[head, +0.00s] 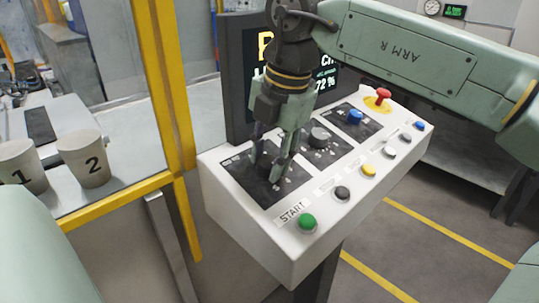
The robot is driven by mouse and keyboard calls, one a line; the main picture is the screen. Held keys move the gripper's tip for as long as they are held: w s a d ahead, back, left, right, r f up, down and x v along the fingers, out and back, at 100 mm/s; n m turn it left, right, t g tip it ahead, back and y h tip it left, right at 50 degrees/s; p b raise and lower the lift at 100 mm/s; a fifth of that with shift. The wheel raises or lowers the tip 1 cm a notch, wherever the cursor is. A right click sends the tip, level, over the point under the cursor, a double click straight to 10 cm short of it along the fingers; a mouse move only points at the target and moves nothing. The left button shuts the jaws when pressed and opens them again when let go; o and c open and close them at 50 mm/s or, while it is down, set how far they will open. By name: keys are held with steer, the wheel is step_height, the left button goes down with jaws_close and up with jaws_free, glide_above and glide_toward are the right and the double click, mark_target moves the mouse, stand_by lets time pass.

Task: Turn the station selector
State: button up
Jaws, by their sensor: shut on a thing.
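The control box (225,196) stands on a post and has three dark dial panels on its sloped white top. My gripper (270,168) reaches down from above onto the left dial panel (243,176), its fingers shut on the dark selector knob there. The fingers hide most of this knob, and its pointer direction and the small panel lettering cannot be read. The middle panel carries a grey knob (319,137), and the right panel carries a blue knob (355,117). Both stand apart from my gripper.
Green START (308,222), black (343,192), yellow (369,170) and other buttons line the front edge. A red emergency knob (383,95) stands at the far right. A screen (240,90) rises behind. A yellow frame (160,80) and numbered cups (83,160) are at left.

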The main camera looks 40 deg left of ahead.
mark_target(280, 181)
steer(key=o, duration=1.2)
steer(key=shift+c, duration=0.2)
steer(key=shift+r, duration=0.1)
steer(key=v, duration=1.1)
steer(key=shift+r, duration=0.4)
steer(key=shift+f, duration=0.1)
